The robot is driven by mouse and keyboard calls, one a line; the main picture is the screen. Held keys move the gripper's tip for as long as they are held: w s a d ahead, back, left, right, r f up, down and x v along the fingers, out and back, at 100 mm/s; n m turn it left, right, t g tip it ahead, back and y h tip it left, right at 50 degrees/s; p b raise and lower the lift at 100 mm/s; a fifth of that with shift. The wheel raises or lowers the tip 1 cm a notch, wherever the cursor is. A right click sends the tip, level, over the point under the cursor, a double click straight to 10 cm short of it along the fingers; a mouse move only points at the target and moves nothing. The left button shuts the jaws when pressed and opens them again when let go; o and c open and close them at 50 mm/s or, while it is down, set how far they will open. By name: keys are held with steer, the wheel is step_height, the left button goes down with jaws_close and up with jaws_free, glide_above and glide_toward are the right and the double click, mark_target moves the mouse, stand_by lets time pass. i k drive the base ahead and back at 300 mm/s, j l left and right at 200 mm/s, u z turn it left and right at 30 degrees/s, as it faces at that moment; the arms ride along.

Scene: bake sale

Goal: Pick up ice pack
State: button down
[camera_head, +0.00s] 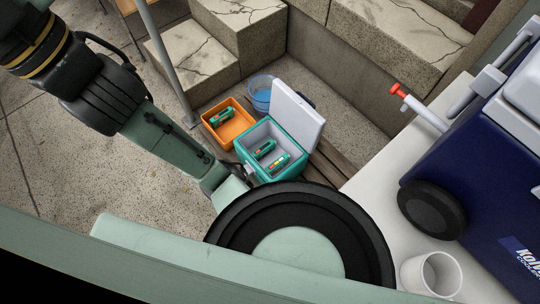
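Small teal-green packs with coloured labels look like the ice packs, though they are too small to read. One pack (222,117) lies in an orange bin (240,137). Two more, an upper pack (265,149) and a lower pack (279,163), lie inside a teal cooler box (290,173) with its white lid (298,112) standing open. My arm reaches from the upper left down toward the cooler's near left side. Its far end passes behind my round black-rimmed body part, and my gripper's fingertips are hidden, so what they hold cannot be seen.
A blue-tinted bucket (260,94) stands behind the bin and cooler. Cracked stone steps (245,22) rise behind. A metal pole (172,65) stands left of the bin. On the right, a pale table (385,185) bears a large blue wheeled cooler (485,165) and a white cup (432,274).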

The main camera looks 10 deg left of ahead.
mark_target(259, 154)
steer(key=i+j, duration=0.15)
steer(key=j, duration=0.15)
steer(key=i+j+z, duration=0.1)
steer(key=j, duration=0.25)
steer(key=i+j, duration=0.1)
steer(key=j, duration=0.2)
steer(key=i+j+z, duration=0.1)
steer(key=j, duration=0.25)
steer(key=k, duration=0.6)
